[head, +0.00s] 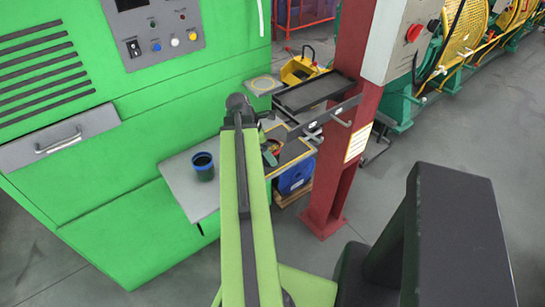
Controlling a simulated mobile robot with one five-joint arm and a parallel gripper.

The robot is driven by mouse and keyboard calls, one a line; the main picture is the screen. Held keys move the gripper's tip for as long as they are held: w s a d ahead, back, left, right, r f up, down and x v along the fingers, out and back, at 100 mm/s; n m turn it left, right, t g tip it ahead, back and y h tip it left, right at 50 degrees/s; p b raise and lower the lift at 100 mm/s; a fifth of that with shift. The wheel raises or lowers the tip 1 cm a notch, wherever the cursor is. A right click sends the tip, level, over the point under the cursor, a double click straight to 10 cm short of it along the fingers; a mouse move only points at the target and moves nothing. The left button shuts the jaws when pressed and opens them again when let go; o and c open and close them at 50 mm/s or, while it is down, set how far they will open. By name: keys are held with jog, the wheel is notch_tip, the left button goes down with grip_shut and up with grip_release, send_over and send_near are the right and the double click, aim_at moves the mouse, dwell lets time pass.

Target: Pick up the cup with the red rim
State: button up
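A small reddish rim (270,157) shows just right of my arm, above a small board; it may be the red-rimmed cup, but my arm hides part of it. A dark cup with a blue rim (203,166) stands upright on a grey shelf (181,184) at the green machine's side, left of my arm. My arm reaches up the middle of the picture, ending in a dark rounded part (238,103) beyond the grey shelf. The gripper's fingers cannot be made out, and nothing is visibly held.
The green machine (100,190) fills the left. A red post (338,150) with a grey switch box (398,42) stands right of my arm. A dark tray (313,92), a yellow item (303,67) and a blue item (295,178) are near it. Grey floor is open at right.

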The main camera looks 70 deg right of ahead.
jog(key=b+x, duration=0.2)
jog(key=x, duration=0.1)
jog(key=shift+f, duration=0.2)
jog(key=shift+r, duration=0.2)
jog(key=shift+c, duration=0.4)
jog(key=c, duration=1.3)
jog(key=shift+c, duration=0.2)
jog(key=shift+r+p, duration=0.15)
jog(key=shift+p, duration=0.25)
